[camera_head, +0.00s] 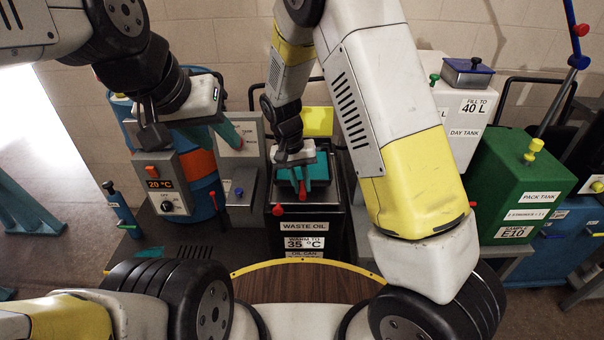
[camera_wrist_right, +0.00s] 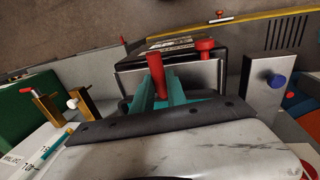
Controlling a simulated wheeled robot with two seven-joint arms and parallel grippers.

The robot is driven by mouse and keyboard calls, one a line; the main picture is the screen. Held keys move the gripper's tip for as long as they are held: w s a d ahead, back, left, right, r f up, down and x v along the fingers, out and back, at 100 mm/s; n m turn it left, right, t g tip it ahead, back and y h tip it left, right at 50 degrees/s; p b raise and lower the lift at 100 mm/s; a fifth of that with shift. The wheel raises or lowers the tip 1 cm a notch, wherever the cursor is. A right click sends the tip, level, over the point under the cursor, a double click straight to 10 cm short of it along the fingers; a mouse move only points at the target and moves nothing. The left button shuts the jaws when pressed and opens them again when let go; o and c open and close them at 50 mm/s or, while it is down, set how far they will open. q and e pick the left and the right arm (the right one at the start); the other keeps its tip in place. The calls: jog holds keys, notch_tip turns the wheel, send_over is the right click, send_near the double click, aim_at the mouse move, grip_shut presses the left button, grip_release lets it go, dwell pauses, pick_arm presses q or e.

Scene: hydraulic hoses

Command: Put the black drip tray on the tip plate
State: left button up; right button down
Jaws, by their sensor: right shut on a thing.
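My right gripper (camera_head: 302,180) is over the black WASTE OIL box (camera_head: 286,243) in the head view. Its teal fingers are shut on a red handle (camera_wrist_right: 157,75), which stands up between them in the wrist view. A dark-rimmed, metal-faced part (camera_wrist_right: 198,75) lies just beyond the fingers. I cannot tell whether it is the drip tray or the tip plate, nor whether the red handle belongs to it; my gripper and hand hide much of it. My left gripper (camera_head: 232,138) hangs in front of a grey labelled panel, its finger gap unclear, with nothing visibly held.
A red knob (camera_head: 277,210) sits at the box's front edge. A grey stand with a blue knob (camera_head: 238,191) is on the left, beside a 20 °C control box (camera_head: 162,184). A green PACK TANK (camera_head: 515,180) stands right. A yellow-edged wooden surface (camera_head: 300,284) is in front.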

jog(key=shift+f, duration=1.5)
jog(key=c, duration=1.3)
grip_release()
jog(key=shift+c, duration=0.2)
notch_tip(320, 180, up, 12)
jog(key=a, duration=0.2)
jog(key=s+d+r+t+y, duration=0.1)
jog(key=s+d+r+y, duration=0.15)
jog(key=d+r, duration=0.3)
jog(key=s+d+r+t+y, duration=0.1)
jog(key=s+d+r, duration=0.3)
jog(key=r, duration=0.3)
jog(key=s+d+r+t, duration=0.4)
jog(key=s+d, duration=0.3)
jog(key=s, duration=0.5)
jog(key=shift+s+r+y, duration=0.2)
jog(key=shift+r+y, duration=0.25)
jog(key=shift+r, duration=0.25)
